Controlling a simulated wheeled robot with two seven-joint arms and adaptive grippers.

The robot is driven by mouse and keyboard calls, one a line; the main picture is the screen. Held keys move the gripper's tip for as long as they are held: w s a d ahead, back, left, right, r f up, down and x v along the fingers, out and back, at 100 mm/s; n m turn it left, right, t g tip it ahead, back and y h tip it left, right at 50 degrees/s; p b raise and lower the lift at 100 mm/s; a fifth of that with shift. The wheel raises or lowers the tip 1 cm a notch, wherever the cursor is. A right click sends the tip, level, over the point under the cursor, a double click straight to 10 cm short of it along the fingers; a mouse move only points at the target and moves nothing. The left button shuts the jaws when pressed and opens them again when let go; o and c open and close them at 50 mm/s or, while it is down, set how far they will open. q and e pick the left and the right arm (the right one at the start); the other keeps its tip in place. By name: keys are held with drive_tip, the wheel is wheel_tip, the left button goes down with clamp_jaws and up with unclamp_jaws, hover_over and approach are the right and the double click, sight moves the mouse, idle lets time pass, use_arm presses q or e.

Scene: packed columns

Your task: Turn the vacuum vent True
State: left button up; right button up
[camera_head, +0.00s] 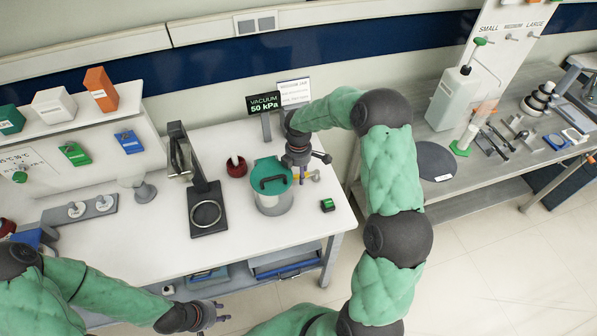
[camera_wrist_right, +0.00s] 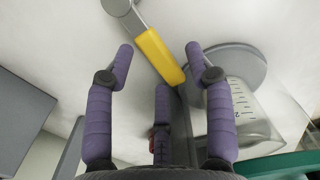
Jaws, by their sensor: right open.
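The vacuum vent appears as a yellow lever (camera_wrist_right: 158,55) on a grey round pivot in the right wrist view; a bit of its yellow also shows in the head view (camera_head: 314,175) beside the jar. My right gripper (camera_head: 304,168) is just right of the lid, above the vent. In its wrist view its purple fingers (camera_wrist_right: 160,61) are open, with the lever between and beyond their tips; contact is not visible. My left gripper (camera_head: 221,312) is low at the front, away from the jar.
A sign reads VACUUM 50 kPa (camera_head: 264,104), next to a white text card (camera_head: 294,92). A dark stand with a ring (camera_head: 206,214) is left of the jar, with a red cup (camera_head: 236,168) behind. A green button box (camera_head: 327,205) sits near the table's right edge.

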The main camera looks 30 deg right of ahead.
clamp_jaws()
